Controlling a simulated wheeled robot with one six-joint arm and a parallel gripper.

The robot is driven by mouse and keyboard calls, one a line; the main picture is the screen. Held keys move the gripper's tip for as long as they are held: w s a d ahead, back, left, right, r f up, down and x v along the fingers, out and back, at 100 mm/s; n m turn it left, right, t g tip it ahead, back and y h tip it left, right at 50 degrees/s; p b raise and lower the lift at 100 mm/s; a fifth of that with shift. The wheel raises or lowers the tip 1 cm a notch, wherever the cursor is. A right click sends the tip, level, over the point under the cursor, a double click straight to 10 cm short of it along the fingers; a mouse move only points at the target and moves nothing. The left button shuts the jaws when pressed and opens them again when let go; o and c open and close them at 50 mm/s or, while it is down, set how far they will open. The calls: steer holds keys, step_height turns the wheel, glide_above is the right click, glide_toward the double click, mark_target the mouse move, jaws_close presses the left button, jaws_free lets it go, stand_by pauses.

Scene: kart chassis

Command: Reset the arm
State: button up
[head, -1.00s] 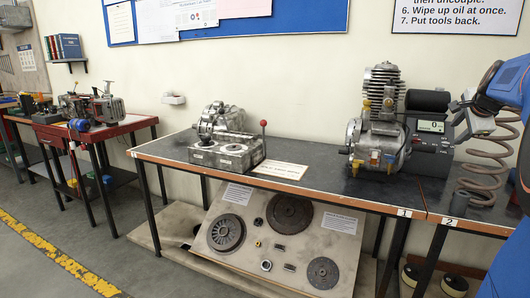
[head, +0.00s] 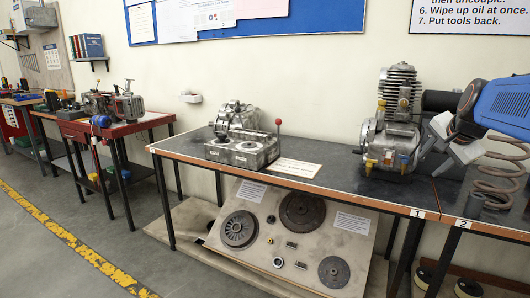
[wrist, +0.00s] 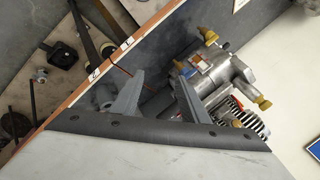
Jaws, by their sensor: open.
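My gripper (head: 440,142) is at the right of the head view, on the end of my blue and grey arm. Its two grey fingers are spread apart, with nothing seen held between them. It appears in front of the finned engine (head: 388,140) on the bench; the gap between them is hard to judge. In the wrist view both fingers of my gripper (wrist: 157,75) show, apart, with the engine (wrist: 212,72) beyond and to the right. My arm hides most of the black device beside the engine.
The long bench (head: 330,178) carries a gearbox-like casting (head: 240,148) with a red-knobbed lever. A coil spring (head: 492,185) stands at the right, close to my arm. A parts board (head: 285,245) leans below. A red-framed table (head: 120,130) stands left. Grey floor is open at left.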

steer(key=s+a+f+n+g+y, duration=0.1)
steer(key=s+a+f+n, duration=0.3)
steer(key=a, duration=0.3)
steer(key=s+a+f+n+y, duration=0.1)
steer(key=s+a+f+n, duration=0.2)
steer(key=s+a+f, duration=0.4)
steer(key=s+a+f+n+g, duration=0.1)
steer(key=s+a+f+n, duration=0.3)
steer(key=s, duration=0.3)
steer(key=s+a+f+n+g, duration=0.1)
steer(key=s+a+f+n, duration=0.3)
steer(key=s+f, duration=0.2)
steer(key=shift+s+a, duration=0.25)
steer(key=shift+s, duration=0.2)
